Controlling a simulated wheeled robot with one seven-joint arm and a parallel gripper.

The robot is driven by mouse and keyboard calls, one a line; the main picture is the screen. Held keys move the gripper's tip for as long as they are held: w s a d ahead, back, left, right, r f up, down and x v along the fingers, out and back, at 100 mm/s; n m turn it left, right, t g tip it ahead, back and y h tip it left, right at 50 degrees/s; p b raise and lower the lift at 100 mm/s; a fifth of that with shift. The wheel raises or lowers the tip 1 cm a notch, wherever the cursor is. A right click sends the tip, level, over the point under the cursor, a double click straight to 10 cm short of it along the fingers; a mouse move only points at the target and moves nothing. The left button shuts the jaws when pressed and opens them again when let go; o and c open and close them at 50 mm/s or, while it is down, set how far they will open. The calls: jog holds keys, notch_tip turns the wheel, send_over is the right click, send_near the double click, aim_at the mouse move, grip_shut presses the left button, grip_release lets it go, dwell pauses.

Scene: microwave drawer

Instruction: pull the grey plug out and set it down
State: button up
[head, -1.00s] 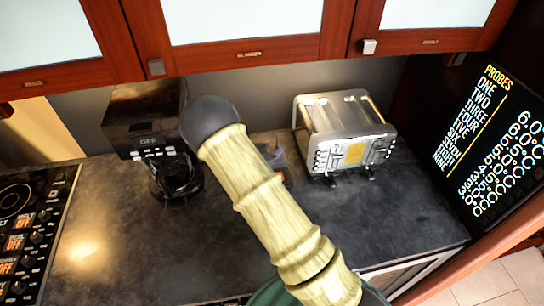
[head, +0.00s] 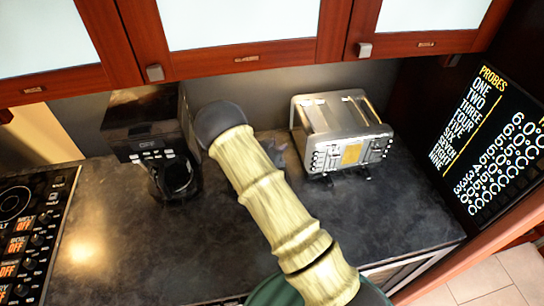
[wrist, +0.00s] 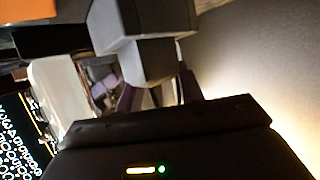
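The grey plug (wrist: 147,62) is a pale grey stepped block, a wide part with a smaller part nearer my gripper. It is large at the upper middle of the wrist view. My gripper (wrist: 160,86) has its dark fingers on either side of the smaller part and looks shut on it. Any socket is hidden, so I cannot tell whether the plug is still seated. In the head view my arm covers most of my gripper; only a small grey bit shows right of the arm, and I cannot tell if it is plug or finger.
A silver toaster (head: 342,135) stands right of my arm and a black coffee machine (head: 150,135) left of it. The dark counter (head: 150,245) is clear in front. A stovetop (head: 30,225) is at the left, wooden cabinets (head: 245,62) hang above, and a black display panel (head: 490,135) is at the right.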

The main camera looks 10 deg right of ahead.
jog(key=shift+d, duration=0.1)
jog(key=shift+a, duration=0.25)
jog(key=c, duration=0.3)
jog(key=shift+s, duration=0.1)
jog(key=c, duration=0.4)
jog(key=shift+s+d, duration=0.1)
grip_shut()
jog(key=shift+s+d, duration=0.1)
jog(key=shift+d, duration=0.25)
jog(key=shift+r, duration=0.1)
